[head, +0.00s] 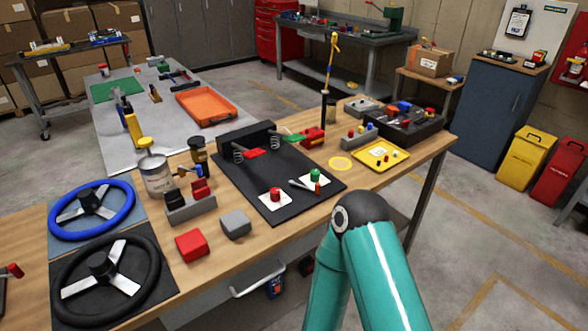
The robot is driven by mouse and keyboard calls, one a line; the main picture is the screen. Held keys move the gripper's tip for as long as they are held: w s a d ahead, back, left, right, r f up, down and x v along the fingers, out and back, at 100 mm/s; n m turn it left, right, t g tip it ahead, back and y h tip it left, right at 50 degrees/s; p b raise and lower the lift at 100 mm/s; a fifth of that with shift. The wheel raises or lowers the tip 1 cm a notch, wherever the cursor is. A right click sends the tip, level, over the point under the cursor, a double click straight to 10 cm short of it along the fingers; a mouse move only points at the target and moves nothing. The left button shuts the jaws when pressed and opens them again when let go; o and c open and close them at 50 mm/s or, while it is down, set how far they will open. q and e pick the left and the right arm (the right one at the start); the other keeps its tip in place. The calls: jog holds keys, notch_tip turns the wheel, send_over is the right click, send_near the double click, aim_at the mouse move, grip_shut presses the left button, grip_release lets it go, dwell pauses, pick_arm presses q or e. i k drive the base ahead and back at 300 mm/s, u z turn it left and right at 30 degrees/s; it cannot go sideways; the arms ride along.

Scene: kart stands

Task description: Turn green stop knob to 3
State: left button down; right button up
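The green knob (315,174) sits on a small white plate (325,180) at the right front part of a black board (258,178) on the wooden bench. Any numbers on the plate are too small to read, so its setting cannot be told. A red knob (276,194) on a similar white plate is to its left. A small metal lever with a red end (317,188) lies between them, close to the green knob. Neither of my grippers shows. One of my teal arms rises from the bottom, right of the middle, and its black joint is in front of the bench edge.
Two steering wheels, blue (92,208) and black (105,275), lie at the left. Red (192,245) and grey (235,224) blocks stand near the front edge. A yellow tray (360,158) and a thin upright pole (327,85) are behind and right of the board.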

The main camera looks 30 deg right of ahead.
aim_at(315, 174)
jog(key=u, duration=0.1)
jog(key=i, duration=0.2)
jog(key=z, duration=3.05)
jog(key=i, duration=0.2)
jog(key=z, duration=0.45)
jog(key=i, duration=1.6)
jog(key=u, duration=2.15)
